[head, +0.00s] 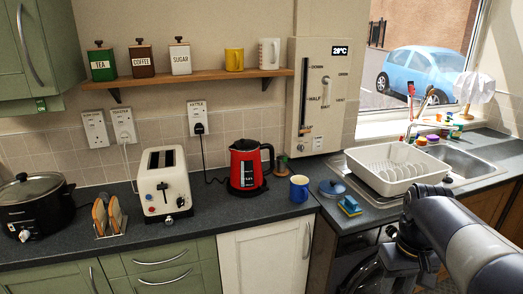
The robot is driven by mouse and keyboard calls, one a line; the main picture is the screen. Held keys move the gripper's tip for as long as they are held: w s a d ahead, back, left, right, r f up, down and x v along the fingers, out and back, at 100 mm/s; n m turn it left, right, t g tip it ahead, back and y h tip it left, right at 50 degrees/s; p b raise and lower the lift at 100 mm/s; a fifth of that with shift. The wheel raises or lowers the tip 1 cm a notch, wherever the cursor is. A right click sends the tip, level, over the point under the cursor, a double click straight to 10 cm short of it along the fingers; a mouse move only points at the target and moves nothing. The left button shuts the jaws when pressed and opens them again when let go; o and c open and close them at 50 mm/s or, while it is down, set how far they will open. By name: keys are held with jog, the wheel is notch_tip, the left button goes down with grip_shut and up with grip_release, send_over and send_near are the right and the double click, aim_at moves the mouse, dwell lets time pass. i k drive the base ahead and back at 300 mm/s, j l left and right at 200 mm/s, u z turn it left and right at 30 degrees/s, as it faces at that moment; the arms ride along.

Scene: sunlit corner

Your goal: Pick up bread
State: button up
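Two pieces of brown-crusted bread (107,215) stand upright, leaning in a small metal rack (108,235) on the dark counter at the left, between the slow cooker and the toaster. My arm reaches in from the lower right, and its dark end, with my gripper (402,268), is in front of the counter near the sink. It is far to the right of the bread and apart from it. The fingers cannot be made out clearly, so their opening is unclear.
A cream toaster (165,185) stands right of the rack, and a black slow cooker (37,205) left of it. A red kettle (246,167), blue mug (299,188) and white dish rack (396,168) line the counter. A wooden shelf (190,78) hangs above.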

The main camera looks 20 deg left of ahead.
aim_at(99, 210)
jog(key=j, duration=0.45)
jog(key=i+j+u, duration=0.15)
jog(key=j, duration=0.75)
jog(key=i+j+u, duration=0.1)
jog(key=j, duration=0.35)
jog(key=j+u, duration=0.1)
jog(key=j, duration=0.35)
jog(key=i+j, duration=0.15)
jog(key=j, duration=0.3)
jog(key=i+j+u, duration=0.1)
jog(key=j, duration=0.35)
jog(key=i+j, duration=0.15)
jog(key=j, duration=0.15)
jog(key=i+j, duration=0.1)
jog(key=j, duration=0.15)
jog(key=i+j+u, duration=0.1)
jog(key=j, duration=0.2)
